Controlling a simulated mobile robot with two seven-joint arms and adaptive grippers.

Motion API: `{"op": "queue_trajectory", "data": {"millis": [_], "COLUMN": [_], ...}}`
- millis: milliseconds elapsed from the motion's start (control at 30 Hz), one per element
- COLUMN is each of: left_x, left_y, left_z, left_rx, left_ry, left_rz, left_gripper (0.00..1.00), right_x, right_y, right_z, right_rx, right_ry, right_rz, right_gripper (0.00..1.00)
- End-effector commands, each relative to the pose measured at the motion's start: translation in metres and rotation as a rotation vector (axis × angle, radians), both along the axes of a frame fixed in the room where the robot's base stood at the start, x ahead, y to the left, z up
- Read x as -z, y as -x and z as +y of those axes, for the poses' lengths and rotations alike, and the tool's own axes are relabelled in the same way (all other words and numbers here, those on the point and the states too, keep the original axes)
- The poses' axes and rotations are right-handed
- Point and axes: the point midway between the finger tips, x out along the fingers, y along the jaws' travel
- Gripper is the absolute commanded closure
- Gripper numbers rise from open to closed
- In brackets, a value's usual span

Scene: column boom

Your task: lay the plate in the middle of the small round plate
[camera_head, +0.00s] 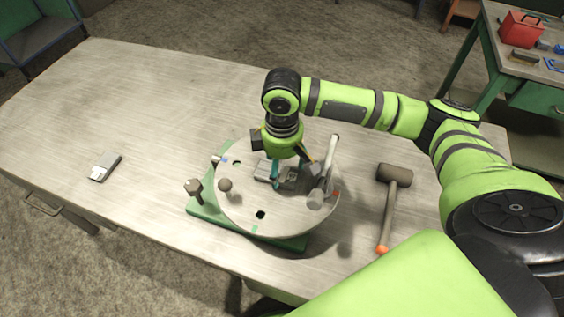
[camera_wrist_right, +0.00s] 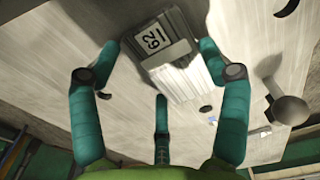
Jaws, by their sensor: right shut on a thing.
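The plate is a grey metal block with a white number label (camera_wrist_right: 152,40), seen between my fingers in the right wrist view. In the head view the plate (camera_head: 264,173) is near the middle of the grey round plate (camera_head: 285,222), partly hidden by my gripper. My right gripper (camera_head: 277,180) points down over the round plate, its teal fingers shut on the plate. I cannot tell whether the plate touches the round surface. The round plate also fills much of the right wrist view (camera_wrist_right: 75,30). My left gripper is not in view.
The round plate sits on a green base (camera_head: 203,209). A grey bar (camera_head: 325,172) stands at its right side, and a dark knob (camera_head: 225,185) at its left. A mallet (camera_head: 390,205) lies to the right. A small grey and white block (camera_head: 104,167) lies left; the table between is clear.

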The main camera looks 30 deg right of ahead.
Motion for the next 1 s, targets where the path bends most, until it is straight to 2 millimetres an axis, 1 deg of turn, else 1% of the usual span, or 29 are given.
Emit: {"op": "queue_trajectory", "data": {"millis": [33, 67, 100, 467, 567, 667, 1000], "left_x": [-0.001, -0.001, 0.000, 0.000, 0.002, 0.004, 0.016], "left_y": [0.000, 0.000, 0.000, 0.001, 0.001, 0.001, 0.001], "left_z": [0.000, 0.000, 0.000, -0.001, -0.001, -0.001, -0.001], "left_rx": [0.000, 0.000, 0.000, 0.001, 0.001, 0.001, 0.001], "left_ry": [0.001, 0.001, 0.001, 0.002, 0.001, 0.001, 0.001], "left_rz": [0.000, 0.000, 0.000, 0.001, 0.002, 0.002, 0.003], "left_gripper": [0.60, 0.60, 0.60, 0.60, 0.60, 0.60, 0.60], "right_x": [0.000, 0.001, 0.001, 0.001, -0.004, -0.016, -0.088], "right_y": [0.000, 0.000, 0.000, 0.000, 0.000, -0.001, -0.001], "right_z": [0.000, 0.000, 0.000, 0.000, 0.000, 0.000, 0.001], "right_rx": [0.000, 0.000, 0.000, 0.000, 0.000, 0.000, 0.000], "right_ry": [-0.001, 0.000, 0.000, 0.001, 0.000, -0.001, -0.001], "right_rz": [-0.001, 0.001, 0.001, 0.001, -0.001, -0.003, -0.004], "right_gripper": [0.82, 0.11, 0.00, 0.00, 0.00, 0.00, 0.00]}}
